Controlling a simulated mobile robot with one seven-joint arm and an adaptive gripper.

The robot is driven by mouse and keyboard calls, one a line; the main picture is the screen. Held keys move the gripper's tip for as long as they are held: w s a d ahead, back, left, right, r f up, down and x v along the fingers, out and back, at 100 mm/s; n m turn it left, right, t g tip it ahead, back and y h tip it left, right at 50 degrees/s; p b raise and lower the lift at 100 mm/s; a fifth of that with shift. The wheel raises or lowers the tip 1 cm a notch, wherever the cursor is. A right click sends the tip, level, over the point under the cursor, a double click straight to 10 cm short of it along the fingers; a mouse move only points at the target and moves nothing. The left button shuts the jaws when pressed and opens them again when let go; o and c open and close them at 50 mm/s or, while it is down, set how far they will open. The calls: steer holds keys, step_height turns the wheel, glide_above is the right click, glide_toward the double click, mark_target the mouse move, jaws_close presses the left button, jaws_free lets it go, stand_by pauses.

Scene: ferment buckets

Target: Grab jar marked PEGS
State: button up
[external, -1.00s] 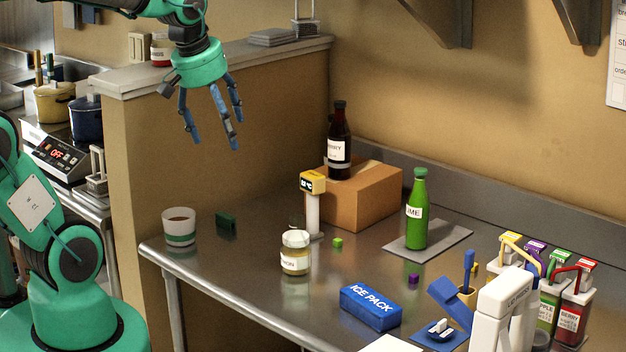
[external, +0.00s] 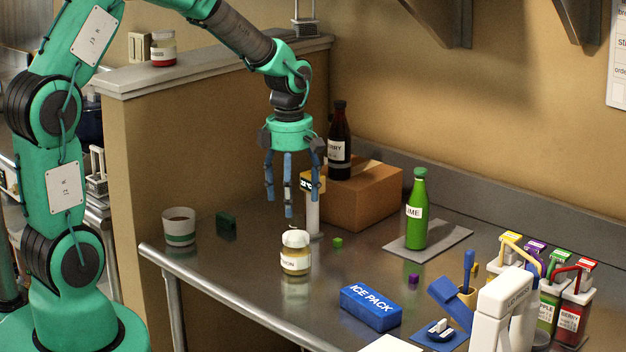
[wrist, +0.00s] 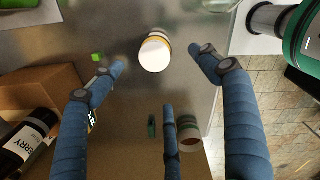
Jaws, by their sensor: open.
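No label that I can read says PEGS. A small glass jar (external: 295,262) with a pale top and yellowish contents stands upright on the steel table; its white label seems to end in "ON". Another small jar (external: 163,53) with a pale label and red at its base stands on the wall ledge; its text is too small to read. My gripper (external: 290,200) is open and empty, fingers pointing down, above the table jar and not touching it. In the wrist view, the table jar (wrist: 155,52) shows between the two side fingers, beyond the middle finger.
A thermometer post (external: 313,205) and a cardboard box (external: 365,200) with a dark bottle (external: 339,145) stand close behind the gripper. A white cup (external: 179,228) is left; a green bottle (external: 416,215) and blue ice pack (external: 370,307) are right. The table's front left is clear.

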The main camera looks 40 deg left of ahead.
steer(key=shift+w+f+n, duration=0.25)
steer(key=shift+f+n, duration=0.1)
steer(key=shift+f, duration=0.25)
steer(key=shift+w+f+n, duration=0.25)
steer(key=shift+f+n, duration=0.1)
steer(key=shift+f, duration=0.2)
step_height(320, 180, down, 8)
steer(key=shift+r+b, duration=0.1)
steer(key=shift+b, duration=0.65)
steer(key=shift+f, duration=0.4)
steer(key=shift+w+f+b, duration=0.15)
steer(key=shift+f+b, duration=0.65)
steer(key=shift+f, duration=1.8)
